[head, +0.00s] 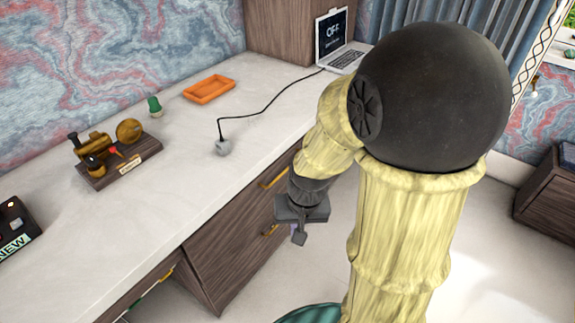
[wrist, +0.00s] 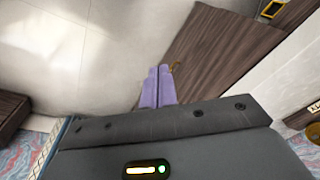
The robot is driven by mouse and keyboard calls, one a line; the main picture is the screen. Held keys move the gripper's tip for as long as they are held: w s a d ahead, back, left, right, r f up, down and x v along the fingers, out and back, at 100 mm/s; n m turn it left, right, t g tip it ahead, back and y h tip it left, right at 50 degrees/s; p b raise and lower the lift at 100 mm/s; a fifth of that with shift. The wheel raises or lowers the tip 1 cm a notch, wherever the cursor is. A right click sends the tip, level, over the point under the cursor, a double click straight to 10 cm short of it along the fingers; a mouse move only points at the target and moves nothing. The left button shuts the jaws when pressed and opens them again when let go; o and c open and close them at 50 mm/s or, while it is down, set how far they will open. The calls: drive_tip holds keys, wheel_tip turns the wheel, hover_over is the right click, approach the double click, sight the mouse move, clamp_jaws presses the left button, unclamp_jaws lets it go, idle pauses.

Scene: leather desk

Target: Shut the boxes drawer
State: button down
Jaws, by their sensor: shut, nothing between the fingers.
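The desk's dark wood drawer fronts carry gold handles. In the head view, an upper handle (head: 274,179) sits just under the white top, and a lower handle (head: 270,230) is partly hidden by my gripper. I cannot tell which drawer is the boxes drawer or how far any drawer stands out. My gripper (head: 298,236) hangs in front of the cabinet. In the wrist view its purple fingers (wrist: 158,88) are together and empty. Contact cannot be told.
The white desktop (head: 190,185) holds an orange tray (head: 209,89), a corded grey object (head: 222,147), a brass device on a wooden base (head: 122,165), a green object (head: 155,106) and a laptop (head: 338,42). Pale floor is open right of the cabinet. A dark wood box (head: 550,195) stands far right.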

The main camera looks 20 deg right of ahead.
drive_tip(key=w+d+f+m+t+y+b, duration=0.15)
drive_tip(key=w+f+m+y+b, duration=0.35)
drive_tip(key=w+f+m+y, duration=0.6)
drive_tip(key=w+d+f+m+t+h+b, duration=0.1)
drive_tip(key=w+d+f+m+t+b, duration=0.1)
drive_tip(key=w+d+m+t, duration=0.9)
drive_tip(key=w+d+f+m, duration=0.1)
drive_tip(key=d+m, duration=0.3)
drive_tip(key=d, duration=0.1)
drive_tip(key=shift+w+f+t, duration=0.15)
drive_tip(key=shift+w+t, duration=0.05)
drive_tip(key=shift+t, duration=0.15)
drive_tip(key=shift+w+a, duration=0.1)
drive_tip(key=b, duration=0.2)
approach(281, 160)
drive_tip(key=x, duration=0.5)
drive_tip(key=shift+w+a, duration=0.1)
drive_tip(key=shift+a, duration=0.05)
drive_tip(key=shift+b+x, duration=0.3)
drive_tip(key=shift+x, duration=0.5)
